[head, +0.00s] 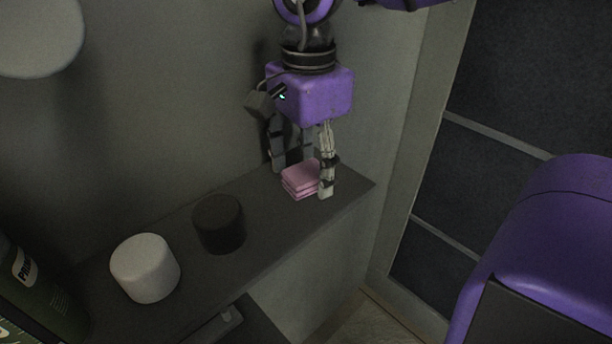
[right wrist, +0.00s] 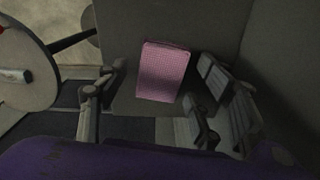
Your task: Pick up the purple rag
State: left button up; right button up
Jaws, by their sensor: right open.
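The rag (head: 300,181) is a small folded pink-purple cloth stack on the dark shelf, near the shelf's right end in the head view. It also shows in the right wrist view (right wrist: 163,72), with a fine checked pattern. My right gripper (head: 302,180) points down over the rag, with its fingers spread on either side of it. In the right wrist view the open fingers (right wrist: 150,105) stand left and right of the rag, with nothing held between them. I cannot tell whether any finger touches the cloth. My left gripper is not in view.
A black cylinder (head: 218,224) and a white cylinder (head: 145,268) stand on the shelf (head: 262,238) left of the rag. A dark green container (head: 38,298) is at the far left. The wall (head: 150,120) rises close behind the shelf. A dark panelled door (head: 500,90) is at right.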

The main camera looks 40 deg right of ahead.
aim_at(308, 170)
jog(key=c, duration=1.2)
jog(key=shift+o, duration=0.2)
notch_tip(308, 170, up, 10)
